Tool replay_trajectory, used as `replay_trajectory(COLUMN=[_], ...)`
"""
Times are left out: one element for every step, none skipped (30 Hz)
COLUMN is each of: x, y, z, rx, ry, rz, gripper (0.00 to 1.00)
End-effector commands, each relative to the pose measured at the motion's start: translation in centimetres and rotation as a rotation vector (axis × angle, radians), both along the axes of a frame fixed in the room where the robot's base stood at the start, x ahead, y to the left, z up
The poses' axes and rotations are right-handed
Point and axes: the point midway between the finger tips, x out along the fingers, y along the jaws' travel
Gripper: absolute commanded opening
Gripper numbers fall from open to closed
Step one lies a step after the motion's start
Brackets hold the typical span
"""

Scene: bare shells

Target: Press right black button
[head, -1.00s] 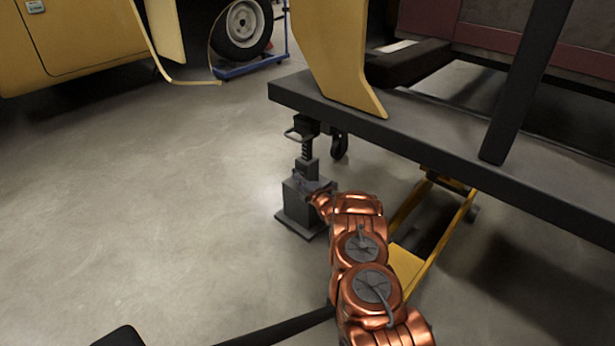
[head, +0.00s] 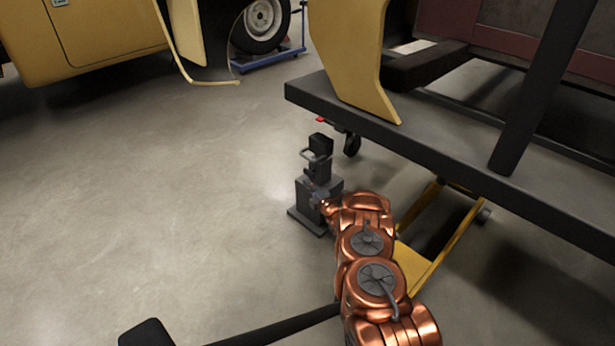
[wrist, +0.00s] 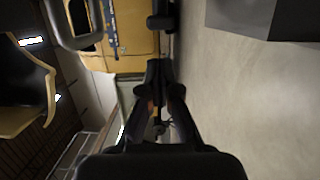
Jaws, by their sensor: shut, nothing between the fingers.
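A grey box-shaped device (head: 332,188) stands upright on a flat base plate on the floor, below the corner of a dark platform. It carries a short post with a black head (head: 320,143) and a looped handle. No black button can be made out on it in either view. A dark grey block, probably part of the device (wrist: 240,18), fills the top right there.
The dark platform (head: 430,148) overhangs behind the device, with a caster (head: 352,145) and a small red piece (head: 321,120) under its edge. A yellow lift frame (head: 455,235) stands right of my arm. Open concrete floor (head: 150,190) lies to the left.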

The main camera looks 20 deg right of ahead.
Motion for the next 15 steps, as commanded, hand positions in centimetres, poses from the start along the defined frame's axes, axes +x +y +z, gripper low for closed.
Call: replay_trajectory(x=[-0.8,-1.3,-2.1,-2.5,-3.0,-3.7,-4.2,-4.7,-5.3,-5.7,-6.0,-6.4,-6.7,-6.9,-7.1], y=[0.1,0.0,0.0,0.0,-0.1,-0.3,-0.4,-0.6,-0.7,-0.7,-0.8,-0.9,-1.0,-1.1,-1.1], z=[0.4,0.3,0.3,0.2,0.3,0.3,0.3,0.3,0.3,0.2,0.1,0.1,0.1,0.1,0.1], rx=[0.003,0.003,0.004,0.004,0.003,0.003,0.003,0.002,0.004,0.003,0.002,0.001,0.002,0.002,0.001], ry=[0.001,0.002,0.004,0.005,0.004,0.003,0.002,0.000,0.002,0.003,0.004,0.003,0.002,0.002,0.000], rz=[0.002,0.003,0.005,0.006,0.006,0.006,0.007,0.006,0.005,0.006,0.006,0.006,0.006,0.006,0.007], gripper=[0.00,0.00,0.00,0.00,0.00,0.00,0.00,0.00,0.00,0.00,0.00,0.00,0.00,0.00,0.00])
